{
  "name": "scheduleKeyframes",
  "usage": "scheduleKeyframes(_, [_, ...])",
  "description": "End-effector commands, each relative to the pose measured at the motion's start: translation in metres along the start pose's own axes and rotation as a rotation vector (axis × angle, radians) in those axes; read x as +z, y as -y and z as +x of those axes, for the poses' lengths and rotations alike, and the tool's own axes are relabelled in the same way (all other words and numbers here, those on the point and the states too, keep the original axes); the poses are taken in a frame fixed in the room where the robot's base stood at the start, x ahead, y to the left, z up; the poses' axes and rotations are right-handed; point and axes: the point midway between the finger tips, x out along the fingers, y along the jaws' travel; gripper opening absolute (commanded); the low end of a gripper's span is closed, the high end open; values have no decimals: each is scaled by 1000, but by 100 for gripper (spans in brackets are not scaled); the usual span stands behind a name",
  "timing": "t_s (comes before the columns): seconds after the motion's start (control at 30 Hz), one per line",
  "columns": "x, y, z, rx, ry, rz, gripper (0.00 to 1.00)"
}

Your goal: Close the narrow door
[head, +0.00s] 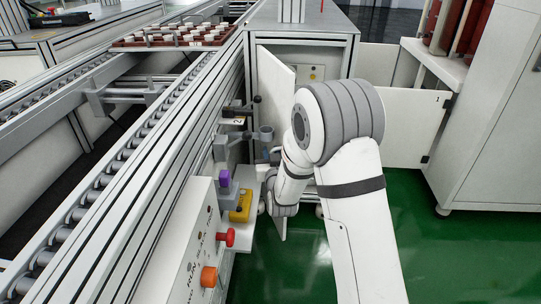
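A narrow white door panel (275,88) stands open at the cabinet (305,40) beyond the conveyor, at an angle to the cabinet front. Part of the cabinet's inside shows beside it. My arm crosses in front of the door's lower part and hides much of it. My gripper (282,208) is low at the end of my arm, close to the lower part of the panel. Its fingers are hidden or too small to make out. I cannot tell whether it touches the door or whether it is open.
A wider white door (410,125) stands open from the right cabinet (500,130). Left of my gripper are the roller conveyor (110,160), a yellow block (241,207), and a control box (200,245) with red and orange knobs. Green floor is free around my arm.

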Motion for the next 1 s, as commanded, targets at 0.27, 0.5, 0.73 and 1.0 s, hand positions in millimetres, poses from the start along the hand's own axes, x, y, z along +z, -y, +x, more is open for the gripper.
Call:
scheduleKeyframes(0.27, [0,0,0,0,0,0,14])
scheduleKeyframes(0.5, [0,0,0,-1,0,0,0])
scheduleKeyframes(0.73, [0,1,0,-1,0,0,0])
scheduleKeyframes(1.0, [0,2,0,-15,0,-1,0])
